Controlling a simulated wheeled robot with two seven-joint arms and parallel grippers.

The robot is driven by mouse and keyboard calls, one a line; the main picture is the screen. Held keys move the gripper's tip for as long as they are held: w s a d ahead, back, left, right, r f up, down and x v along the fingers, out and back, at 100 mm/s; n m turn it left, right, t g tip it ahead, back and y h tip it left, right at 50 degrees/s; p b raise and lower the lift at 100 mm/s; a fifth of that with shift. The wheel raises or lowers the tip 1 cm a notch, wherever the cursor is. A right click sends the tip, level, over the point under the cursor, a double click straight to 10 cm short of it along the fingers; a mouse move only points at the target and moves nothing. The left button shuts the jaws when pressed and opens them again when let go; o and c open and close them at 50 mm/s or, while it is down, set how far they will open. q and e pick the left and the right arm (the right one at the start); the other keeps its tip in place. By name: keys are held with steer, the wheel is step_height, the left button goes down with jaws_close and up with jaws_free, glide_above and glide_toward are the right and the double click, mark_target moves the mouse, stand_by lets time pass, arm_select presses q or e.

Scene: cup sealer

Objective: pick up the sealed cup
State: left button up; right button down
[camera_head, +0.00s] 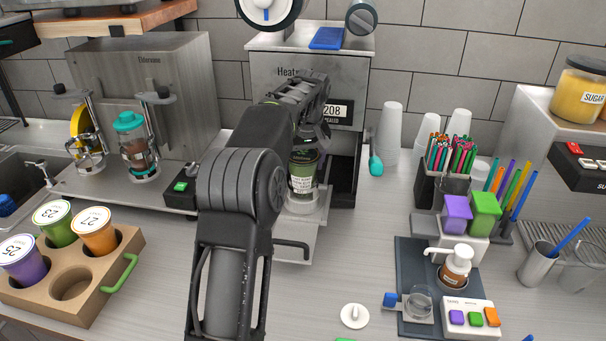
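The cup (302,175) is dark green with a pale label and stands upright in the holder on the pulled-out tray (300,236) of the heat sealer (268,66). My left arm comes up from the bottom, left of centre, and reaches to the sealer. My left gripper (314,136) is at the cup's top, in front of the sealer's opening. Its fingertips are small and partly hidden, so I cannot tell whether they are open, shut or touching the cup. The sealer's display shows 208 with small text below it. My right gripper is not in view.
A cardboard carrier (118,262) at the left holds several lidded cups and has one empty hole. White cup stacks (391,135) and a straw holder (440,188) stand right of the sealer. A white round lid-like piece (354,316) lies on the front counter.

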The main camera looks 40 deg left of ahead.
mark_target(302, 152)
arm_select(q)
steer(key=c, duration=1.2)
steer(key=shift+r, duration=0.2)
step_height(302, 152, up, 5)
steer(key=shift+f, duration=0.2)
steer(key=shift+r, duration=0.65)
steer(key=shift+w+r, duration=0.1)
steer(key=shift+r, duration=0.45)
steer(key=s+d+b, duration=0.1)
steer(key=s+f+b, duration=0.1)
steer(key=s+b, duration=0.1)
steer(key=shift+d+f+b, duration=0.1)
steer(key=shift+d+b, duration=0.2)
steer(key=shift+d, duration=0.05)
steer(key=s+d, duration=0.7)
steer(key=s, duration=0.6)
steer(key=shift+r, duration=0.4)
